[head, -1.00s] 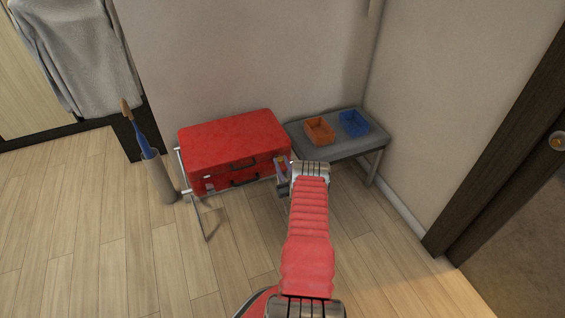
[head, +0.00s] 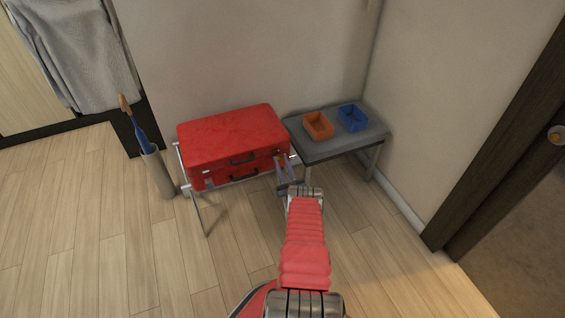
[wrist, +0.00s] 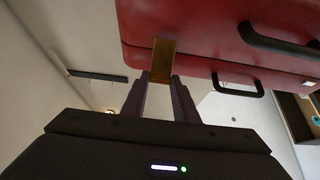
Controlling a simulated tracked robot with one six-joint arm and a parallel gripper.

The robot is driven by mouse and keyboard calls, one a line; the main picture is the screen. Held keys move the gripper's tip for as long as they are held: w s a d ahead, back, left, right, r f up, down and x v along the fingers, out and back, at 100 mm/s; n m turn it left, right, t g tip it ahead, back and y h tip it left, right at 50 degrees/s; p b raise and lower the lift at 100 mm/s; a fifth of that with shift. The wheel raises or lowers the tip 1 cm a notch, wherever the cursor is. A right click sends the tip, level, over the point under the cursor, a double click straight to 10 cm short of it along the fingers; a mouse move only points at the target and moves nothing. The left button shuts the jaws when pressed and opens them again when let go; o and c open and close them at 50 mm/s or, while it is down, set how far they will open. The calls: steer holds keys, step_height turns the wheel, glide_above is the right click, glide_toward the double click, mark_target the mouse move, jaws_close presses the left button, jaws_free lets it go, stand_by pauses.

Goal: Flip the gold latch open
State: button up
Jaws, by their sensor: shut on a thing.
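A red suitcase (head: 230,135) stands closed on a folding rack against the wall. The gold latch (wrist: 164,58) is on the right part of its front edge, seen large in the wrist view and only tiny in the head view. My gripper (wrist: 161,80) is shut on the gold latch's end, with one dark finger on each side; it also shows at the suitcase's front right in the head view (head: 282,168). The latch plate lies across the seam between the suitcase's two halves. A silver latch (head: 208,183) sits on the left front.
A grey side table (head: 330,151) stands right of the suitcase, bearing an orange bin (head: 318,125) and a blue bin (head: 353,117). The wooden floor in front is clear.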

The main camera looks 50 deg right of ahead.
steer(key=shift+w+r, duration=0.15)
steer(key=o, duration=0.7)
steer(key=shift+c, duration=0.2)
steer(key=o, duration=0.4)
steer(key=v, duration=1.4)
